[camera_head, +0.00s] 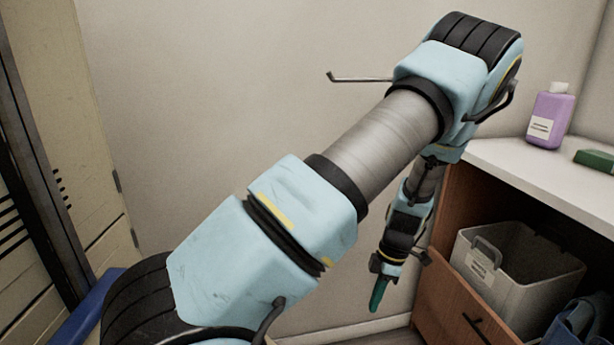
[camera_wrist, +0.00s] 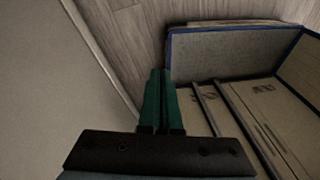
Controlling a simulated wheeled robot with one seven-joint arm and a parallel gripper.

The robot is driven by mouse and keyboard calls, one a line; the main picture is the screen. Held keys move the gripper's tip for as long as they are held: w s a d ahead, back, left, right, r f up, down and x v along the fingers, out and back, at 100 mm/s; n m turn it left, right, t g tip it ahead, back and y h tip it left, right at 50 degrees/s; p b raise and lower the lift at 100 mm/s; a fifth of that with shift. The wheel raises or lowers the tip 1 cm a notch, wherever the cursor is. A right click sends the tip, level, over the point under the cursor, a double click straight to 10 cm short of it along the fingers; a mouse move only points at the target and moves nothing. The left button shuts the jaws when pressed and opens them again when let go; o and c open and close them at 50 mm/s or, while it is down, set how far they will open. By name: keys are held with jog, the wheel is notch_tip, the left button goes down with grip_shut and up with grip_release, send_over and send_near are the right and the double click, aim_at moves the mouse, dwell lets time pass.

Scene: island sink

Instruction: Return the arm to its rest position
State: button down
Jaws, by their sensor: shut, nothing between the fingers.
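My arm, light blue with grey links, crosses the middle of the head view and bends down at the elbow at upper right. My gripper (camera_head: 378,296) hangs below it, pointing down, with green fingers. In the wrist view the two green fingers of my gripper (camera_wrist: 160,74) lie side by side, shut, with nothing seen between them. The gripper is left of the wooden cabinet and apart from it in the head view.
A white counter (camera_head: 510,165) at right bears a purple bottle (camera_head: 550,117) and a green item (camera_head: 596,159). Below is a grey bin (camera_head: 510,275) in the wooden cabinet (camera_head: 450,295). Lockers (camera_head: 95,140) stand at left. The wrist view shows wooden floor (camera_wrist: 135,35) and a blue-edged box (camera_wrist: 222,50).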

jog(key=s+a+r+m+t+h+p, duration=0.1)
jog(key=a+r+m+p, duration=0.3)
jog(key=a+r+m, duration=0.4)
jog(key=s+a+r+m+t+h+p, duration=0.1)
jog(key=a+r+m+p, duration=0.3)
jog(key=a+r+m, duration=0.5)
jog(key=a+r, duration=0.3)
jog(key=r, duration=0.4)
jog(key=a+r+t, duration=0.1)
jog(key=a+r, duration=0.3)
jog(key=r, duration=0.4)
jog(key=shift+s+r+h+p, duration=0.2)
jog(key=shift+s+h+p, duration=0.1)
jog(key=shift+s, duration=0.1)
